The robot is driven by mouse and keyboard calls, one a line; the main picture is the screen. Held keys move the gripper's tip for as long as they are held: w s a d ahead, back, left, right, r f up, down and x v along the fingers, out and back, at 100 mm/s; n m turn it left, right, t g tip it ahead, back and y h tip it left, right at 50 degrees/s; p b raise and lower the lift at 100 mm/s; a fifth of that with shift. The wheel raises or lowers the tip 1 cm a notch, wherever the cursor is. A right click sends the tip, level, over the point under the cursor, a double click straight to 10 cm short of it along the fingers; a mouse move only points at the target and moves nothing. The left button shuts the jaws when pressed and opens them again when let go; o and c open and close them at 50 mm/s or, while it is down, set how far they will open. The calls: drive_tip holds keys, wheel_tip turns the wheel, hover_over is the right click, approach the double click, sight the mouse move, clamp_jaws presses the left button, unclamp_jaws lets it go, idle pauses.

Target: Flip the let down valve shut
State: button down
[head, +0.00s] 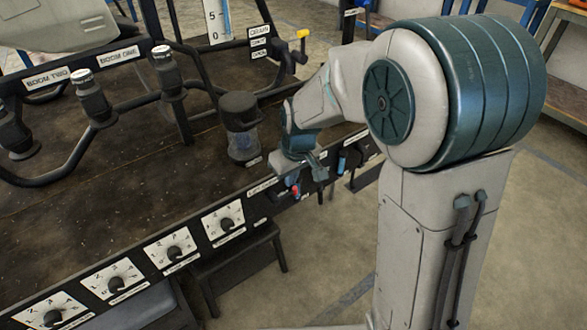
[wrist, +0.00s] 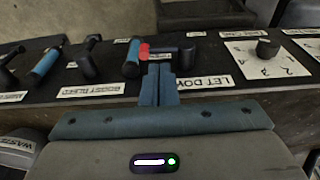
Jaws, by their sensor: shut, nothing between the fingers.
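The let down valve (wrist: 172,53) shows in the wrist view as a dark body with a red part at its left end, lying sideways above the "LET DOWN" label (wrist: 205,82). In the head view its red part (head: 296,191) shows at the front edge of the panel, below my gripper. My gripper (wrist: 159,72) is shut and empty, its fingertips in front of the valve near the red part. They hide some of the valve; I cannot tell whether they touch it. In the head view my gripper (head: 312,162) is over the panel's right part.
A numbered dial (wrist: 267,52) is to the right. A dark cylinder with a clear bowl (head: 240,125) stands behind the panel strip. Floor in front is partly free.

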drive_tip(key=shift+w+a+f+b, duration=0.1)
drive_tip(key=shift+w+f+b, duration=0.1)
drive_tip(key=shift+f, duration=0.6)
drive_tip(key=shift+w+a+f+b, duration=0.1)
drive_tip(key=shift+f+b, duration=0.15)
drive_tip(key=shift+f, duration=0.5)
drive_tip(key=shift+w+a+f+b, duration=0.1)
drive_tip(key=shift+f+b, duration=0.1)
drive_tip(key=shift+f, duration=0.6)
